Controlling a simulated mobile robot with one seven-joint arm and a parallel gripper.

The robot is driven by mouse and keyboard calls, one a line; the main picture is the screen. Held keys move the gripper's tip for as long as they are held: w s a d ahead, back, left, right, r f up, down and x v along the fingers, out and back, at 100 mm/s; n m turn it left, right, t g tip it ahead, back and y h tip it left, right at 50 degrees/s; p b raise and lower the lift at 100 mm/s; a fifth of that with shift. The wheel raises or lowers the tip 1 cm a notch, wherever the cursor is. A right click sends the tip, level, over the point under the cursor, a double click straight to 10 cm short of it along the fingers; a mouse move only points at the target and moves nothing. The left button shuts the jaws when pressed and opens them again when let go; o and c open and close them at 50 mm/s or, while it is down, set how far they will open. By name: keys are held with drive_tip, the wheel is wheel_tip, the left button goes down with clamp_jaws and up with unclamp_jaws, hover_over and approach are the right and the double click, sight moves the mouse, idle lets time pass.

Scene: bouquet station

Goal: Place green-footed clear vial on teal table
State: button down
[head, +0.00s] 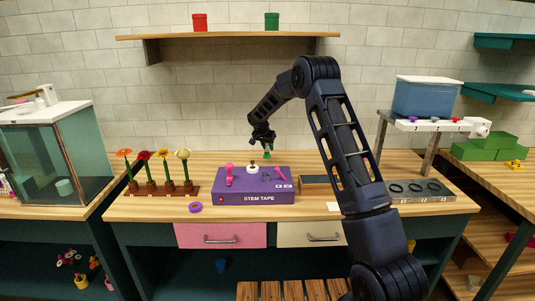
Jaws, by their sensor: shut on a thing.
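My gripper (264,144) hangs pointing down above the back of the purple stem tape box, near the middle of the wooden counter. It is shut on the green-footed clear vial. Only the vial's small green part (267,154) shows clearly below the fingers; its clear body is too small to make out. I cannot tell whether the green part touches anything beneath it. The table (330,207) has a wooden top and a dark teal body with a pink and a cream drawer.
The purple stem tape box (257,198) carries small pink and white items. A rack of flowers (163,190) and a purple ring (195,207) stand left. The counter's front left is mostly clear.

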sight(267, 152)
drive_tip(key=shift+f, duration=1.8)
drive_tip(key=shift+f, duration=0.15)
drive_tip(key=c, duration=1.1)
unclamp_jaws()
